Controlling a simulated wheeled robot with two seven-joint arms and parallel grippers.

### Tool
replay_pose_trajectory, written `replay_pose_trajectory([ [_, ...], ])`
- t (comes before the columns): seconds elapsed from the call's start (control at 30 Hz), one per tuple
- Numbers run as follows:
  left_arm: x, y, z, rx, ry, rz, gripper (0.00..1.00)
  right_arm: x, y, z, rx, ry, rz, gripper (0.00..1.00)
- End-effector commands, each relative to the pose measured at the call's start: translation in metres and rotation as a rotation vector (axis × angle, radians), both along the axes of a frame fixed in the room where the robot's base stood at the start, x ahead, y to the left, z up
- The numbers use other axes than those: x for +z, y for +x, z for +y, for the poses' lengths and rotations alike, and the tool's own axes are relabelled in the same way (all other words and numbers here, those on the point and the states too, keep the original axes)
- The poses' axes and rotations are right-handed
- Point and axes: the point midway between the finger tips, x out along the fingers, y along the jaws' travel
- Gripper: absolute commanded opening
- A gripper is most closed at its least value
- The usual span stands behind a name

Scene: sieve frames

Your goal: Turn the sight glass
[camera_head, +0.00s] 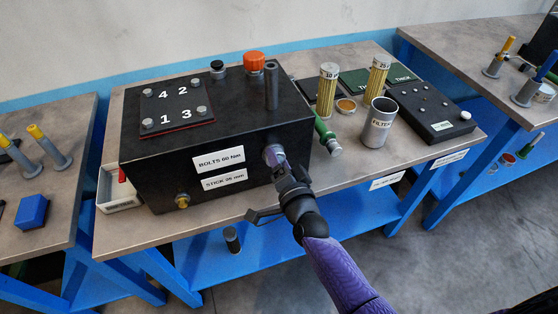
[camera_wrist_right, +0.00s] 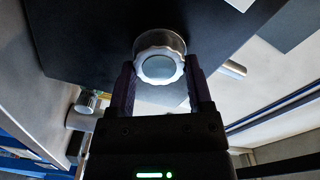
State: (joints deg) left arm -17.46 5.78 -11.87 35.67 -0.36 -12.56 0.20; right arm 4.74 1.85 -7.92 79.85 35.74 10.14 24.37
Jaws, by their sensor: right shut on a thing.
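The sight glass (camera_head: 271,153) is a round grey metal fitting on the right end of the front face of the black tank (camera_head: 150,176). In the right wrist view the sight glass (camera_wrist_right: 159,67) shows a ribbed metal rim around a pale round window. My right gripper (camera_head: 279,166) reaches it from the front, and in the wrist view its two dark fingers (camera_wrist_right: 160,78) are shut on the rim, one on each side. The fingers hide part of the sight glass in the head view. My left gripper is not in view.
On the tank stand an orange cap (camera_head: 253,61), a grey pipe (camera_head: 271,86) and a plate of bolts marked 1 to 4 (camera_head: 177,108). A green-handled tool (camera_head: 326,133), a filter cup (camera_head: 379,124) and yellow filter elements (camera_head: 327,92) are to the right. A yellow-tipped fitting (camera_head: 182,201) projects at lower left.

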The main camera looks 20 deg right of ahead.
Motion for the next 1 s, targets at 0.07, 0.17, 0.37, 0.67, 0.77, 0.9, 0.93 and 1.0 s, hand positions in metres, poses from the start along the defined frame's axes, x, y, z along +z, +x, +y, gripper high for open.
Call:
replay_pose_trajectory([
  [0.07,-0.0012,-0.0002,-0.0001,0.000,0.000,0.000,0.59,-0.0012,-0.0002,-0.0002,0.000,0.059,0.003,0.06],
  [0.17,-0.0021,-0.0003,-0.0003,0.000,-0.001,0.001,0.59,-0.0015,-0.0002,-0.0001,0.000,0.133,0.006,0.06],
  [0.37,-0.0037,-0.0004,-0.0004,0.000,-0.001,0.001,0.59,-0.0019,-0.0002,-0.0003,0.000,0.247,0.010,0.06],
  [0.67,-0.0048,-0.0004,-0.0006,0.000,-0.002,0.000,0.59,-0.0022,-0.0003,-0.0006,0.000,0.334,0.013,0.06],
  [0.77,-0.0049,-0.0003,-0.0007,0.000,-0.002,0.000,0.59,-0.0022,-0.0003,-0.0006,0.000,0.345,0.014,0.06],
  [0.9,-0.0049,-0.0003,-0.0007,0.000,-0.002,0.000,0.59,-0.0022,-0.0003,-0.0006,0.000,0.351,0.014,0.06],
  [0.93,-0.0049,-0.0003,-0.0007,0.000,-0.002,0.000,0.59,-0.0022,-0.0003,-0.0006,0.000,0.351,0.014,0.06],
  [1.0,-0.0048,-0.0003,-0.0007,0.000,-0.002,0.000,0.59,-0.0022,-0.0003,-0.0006,0.000,0.351,0.014,0.06],
])
